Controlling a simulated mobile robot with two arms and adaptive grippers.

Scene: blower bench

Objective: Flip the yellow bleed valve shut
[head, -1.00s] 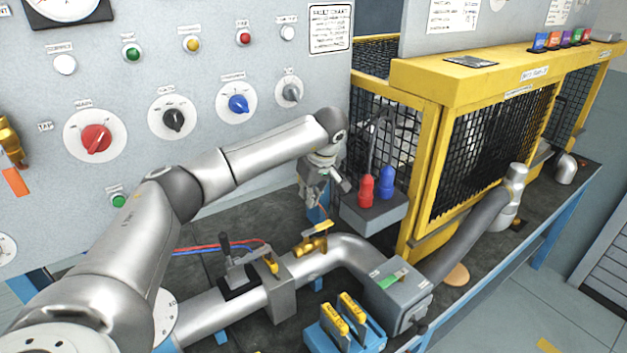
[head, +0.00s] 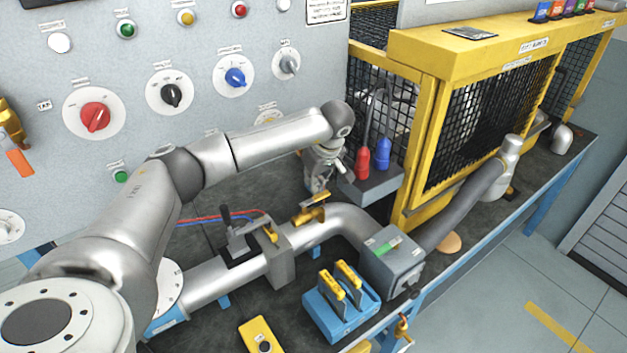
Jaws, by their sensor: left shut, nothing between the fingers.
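The yellow bleed valve (head: 310,210) is a small brass-coloured body with a yellow lever, on top of the silver pipe (head: 345,218) near its bend. The lever points up and to the right. My left gripper (head: 318,188) is just above and behind the lever, pointing down, with its fingers shut and empty. The fingertips are small and partly hidden near the lever, so I cannot tell whether they touch it. My right gripper is not in view.
A grey box with red and blue plugs (head: 373,158) stands right of the gripper. A black-handled clamp (head: 228,225) is left of the valve. A blue holder (head: 340,310) with yellow pieces is in front. The yellow mesh cage (head: 420,120) stands behind.

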